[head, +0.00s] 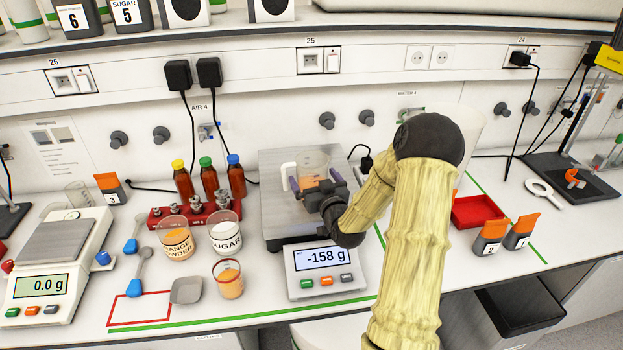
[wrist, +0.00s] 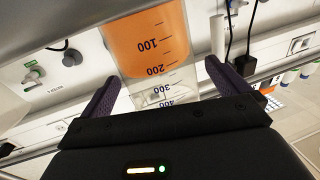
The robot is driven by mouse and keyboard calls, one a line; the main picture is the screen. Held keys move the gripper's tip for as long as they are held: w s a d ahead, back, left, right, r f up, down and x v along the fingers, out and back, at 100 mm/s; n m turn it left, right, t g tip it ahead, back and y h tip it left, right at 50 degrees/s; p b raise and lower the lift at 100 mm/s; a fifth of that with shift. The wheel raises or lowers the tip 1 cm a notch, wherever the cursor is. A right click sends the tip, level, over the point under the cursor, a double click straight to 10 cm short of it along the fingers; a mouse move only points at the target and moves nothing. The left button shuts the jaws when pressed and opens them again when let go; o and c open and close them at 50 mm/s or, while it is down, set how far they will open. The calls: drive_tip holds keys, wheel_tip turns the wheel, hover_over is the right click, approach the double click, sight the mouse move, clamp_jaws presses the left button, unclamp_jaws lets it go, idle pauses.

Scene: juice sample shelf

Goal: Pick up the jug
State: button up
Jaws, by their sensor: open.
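The jug (head: 314,161) is clear, with orange liquid inside and a white handle on its left in the head view. It appears at the large scale's steel plate. In the wrist view the jug (wrist: 148,40) fills the middle, upside down, with marks from 100 to 400 and its white handle to the right. My gripper (head: 315,181) is open at the jug, its purple fingers on either side. In the wrist view my gripper (wrist: 161,76) has the jug's wall between its spread fingers. Whether a finger touches the jug I cannot tell.
The large scale (head: 325,257) reads -158 g. Left of it stand a sugar beaker (head: 225,234), an orange powder beaker (head: 177,243) and a red rack (head: 196,212) with bottles. A red tray (head: 479,211) lies to the right.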

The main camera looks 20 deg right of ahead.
sight(314, 163)
idle(0.4)
drive_tip(key=c, duration=1.4)
drive_tip(key=shift+o, duration=0.2)
drive_tip(key=shift+r+b, duration=0.75)
drive_tip(key=shift+r, duration=4.3)
drive_tip(key=shift+w+a, duration=0.1)
